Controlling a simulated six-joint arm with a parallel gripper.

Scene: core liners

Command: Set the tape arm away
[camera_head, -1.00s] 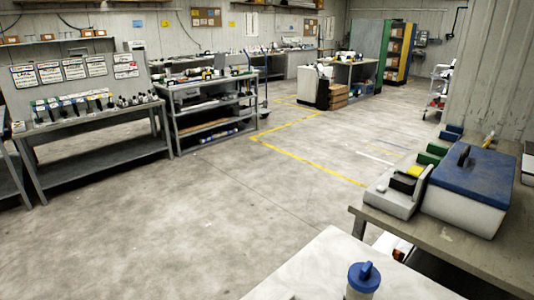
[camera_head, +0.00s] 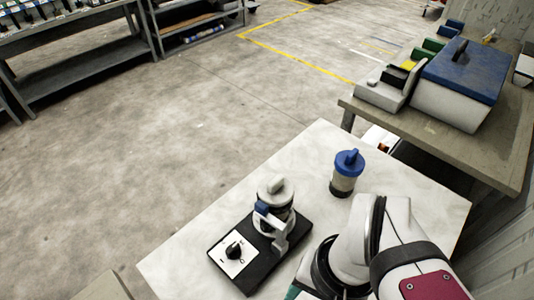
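A device with a black base (camera_head: 266,276) stands on the white-topped table. It has a white plate with a black dial (camera_head: 234,250) at its left. A jar-like container with a pale knobbed lid (camera_head: 275,188) stands upright on the base. A light grey arm-like piece (camera_head: 281,240) with a blue part (camera_head: 262,208) beside it is at the container's front; this may be the tape arm, but I cannot tell for sure. My arm's white links cover the lower right, just right of the device. My gripper is not in view.
A blue-lidded jar (camera_head: 347,172) stands on the white table (camera_head: 210,215), behind and right of the device. A grey bench (camera_head: 440,150) at the right holds a blue-lidded box (camera_head: 460,85) and a pale holder (camera_head: 385,92). The table's left part is clear.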

